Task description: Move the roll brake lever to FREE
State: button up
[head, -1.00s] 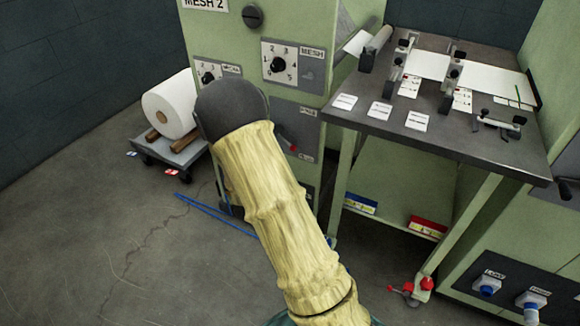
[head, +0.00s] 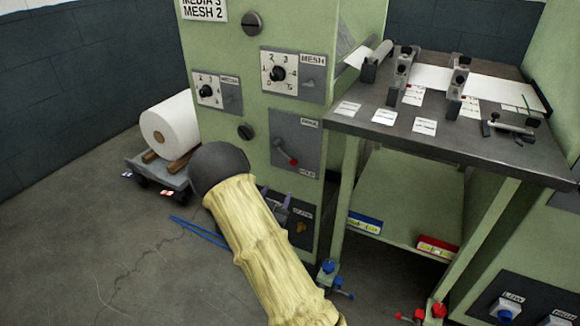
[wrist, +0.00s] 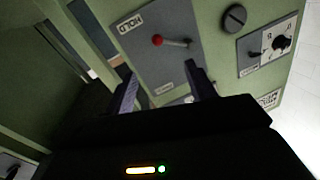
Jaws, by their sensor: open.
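The roll brake lever (head: 286,154) is a short metal arm with a red knob on a dark panel (head: 310,144) on the green cabinet. Its knob points down and right, toward the lower label, HOLD. In the wrist view the lever (wrist: 175,43) lies beyond my fingers, its red knob near the HOLD label (wrist: 130,23); the label at the panel's other end is too small to read surely. My gripper (wrist: 164,88) is open and empty, its two dark fingers apart and not visibly touching the lever. In the head view my gripper (head: 274,199) is just below the panel, partly hidden by my arm.
MESH dial panels (head: 293,73) sit above the lever. A dark steel table (head: 440,150) juts out to the right of the cabinet. A white roll (head: 170,125) rests on a low cart at left. Blue strips (head: 205,230) lie on open floor.

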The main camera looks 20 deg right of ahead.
aim_at(291, 164)
jog(key=b+x, duration=0.2)
jog(key=x, duration=1.4)
